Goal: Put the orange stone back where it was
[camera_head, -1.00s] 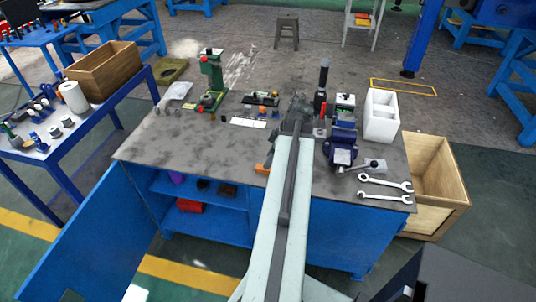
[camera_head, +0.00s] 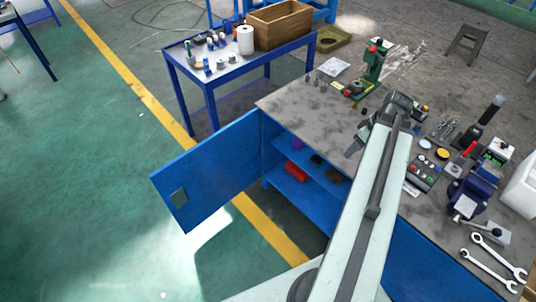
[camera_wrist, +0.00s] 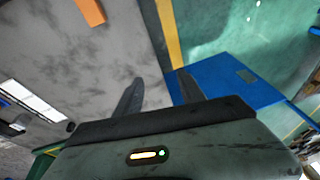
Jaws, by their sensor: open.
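An orange block, which looks like the orange stone (camera_wrist: 91,11), lies on the grey bench top (camera_wrist: 60,60) near its edge, at the top left of the wrist view. It does not show in the head view, where my arm covers part of the bench. My gripper (camera_wrist: 159,90) is open and empty, its two dark fingers apart and clear of the orange block. In the head view my gripper (camera_head: 356,140) is above the bench's near-left part.
The blue cabinet door (camera_head: 215,170) stands open at the bench's left. A green press (camera_head: 370,70), a blue vise (camera_head: 470,192) and two wrenches (camera_head: 490,268) are on the bench. A blue side table (camera_head: 205,65) holds a wooden crate (camera_head: 280,25).

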